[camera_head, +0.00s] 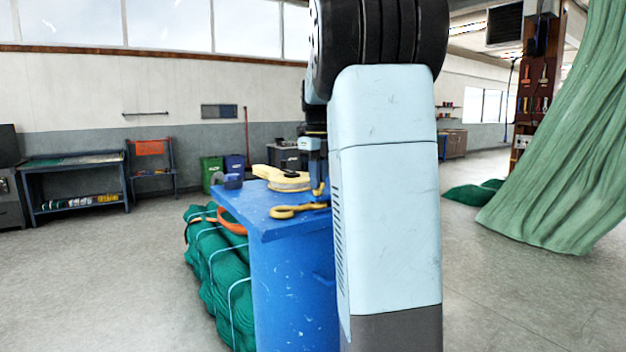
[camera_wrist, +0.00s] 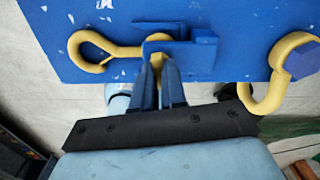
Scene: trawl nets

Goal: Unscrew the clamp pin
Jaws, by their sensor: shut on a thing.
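A blue clamp block (camera_wrist: 195,55) sits at the edge of the blue bench top in the wrist view. A yellow rod with an open loop (camera_wrist: 88,48) runs from the left to a rounded yellow head (camera_wrist: 158,42) beside the block. My gripper (camera_wrist: 159,72) is shut on the yellow piece below that head, which looks like the clamp pin; the fingers hide most of it. In the head view my gripper (camera_head: 318,185) points down over the bench's right side, and my arm hides part of it. The pin's thread cannot be seen.
A yellow hook (camera_wrist: 268,90) with a blue part hangs at the bench edge to the right. On the blue bench (camera_head: 265,220) lie a yellow ring-shaped item (camera_head: 290,182) and a grey-blue roll (camera_head: 228,181). Bundled green netting (camera_head: 218,270) stands against its left side. Floor is open at left.

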